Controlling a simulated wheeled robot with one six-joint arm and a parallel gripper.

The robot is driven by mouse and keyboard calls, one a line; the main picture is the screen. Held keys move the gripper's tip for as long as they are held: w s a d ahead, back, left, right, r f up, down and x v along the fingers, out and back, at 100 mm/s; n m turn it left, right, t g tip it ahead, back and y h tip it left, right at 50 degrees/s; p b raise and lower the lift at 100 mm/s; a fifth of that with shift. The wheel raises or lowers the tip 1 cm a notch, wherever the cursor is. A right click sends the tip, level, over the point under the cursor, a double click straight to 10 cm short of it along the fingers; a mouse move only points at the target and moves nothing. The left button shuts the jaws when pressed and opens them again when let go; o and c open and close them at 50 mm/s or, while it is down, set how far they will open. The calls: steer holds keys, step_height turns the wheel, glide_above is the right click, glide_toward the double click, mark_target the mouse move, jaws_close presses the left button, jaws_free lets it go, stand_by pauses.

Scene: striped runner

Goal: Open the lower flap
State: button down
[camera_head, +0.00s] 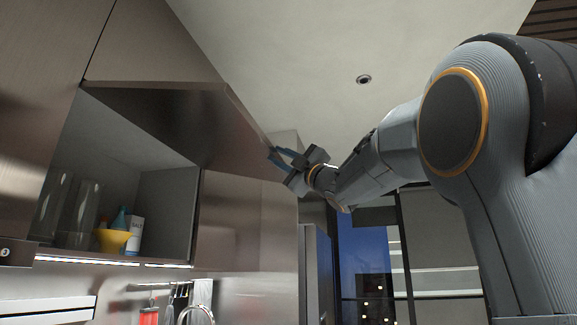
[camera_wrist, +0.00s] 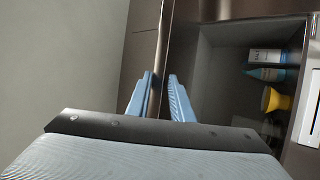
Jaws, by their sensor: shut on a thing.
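The lower flap (camera_head: 175,115) is a brushed-metal cabinet door, swung up and outward from its top edge in the head view. It stands open over a lit cabinet compartment. My gripper (camera_head: 274,157) is at the flap's outer edge, at the right end of the panel. In the wrist view my gripper's two blue fingers (camera_wrist: 163,95) sit on either side of the flap's thin edge (camera_wrist: 163,50) and are shut on it. The exact contact at the fingertips is partly hidden.
Inside the compartment are tall glasses (camera_head: 80,212), a yellow bowl (camera_head: 114,240), a blue bottle (camera_head: 121,219) and a white salt container (camera_head: 135,234). The ceiling (camera_head: 310,60) is above the flap. A window (camera_head: 362,255) is at the back right.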

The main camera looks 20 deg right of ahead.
steer(key=shift+r, duration=0.4)
steer(key=c, duration=2)
jaws_free()
steer(key=o, duration=0.3)
steer(key=shift+w+a+f, duration=0.1)
steer(key=shift+a, duration=0.15)
steer(key=shift+d, duration=0.2)
steer(key=shift+s+d+f, duration=0.2)
steer(key=shift+s+f, duration=0.1)
steer(key=shift+s, duration=0.05)
steer(key=shift+b+v, duration=2)
steer(key=shift+v, duration=1.45)
steer(key=shift+s, duration=0.1)
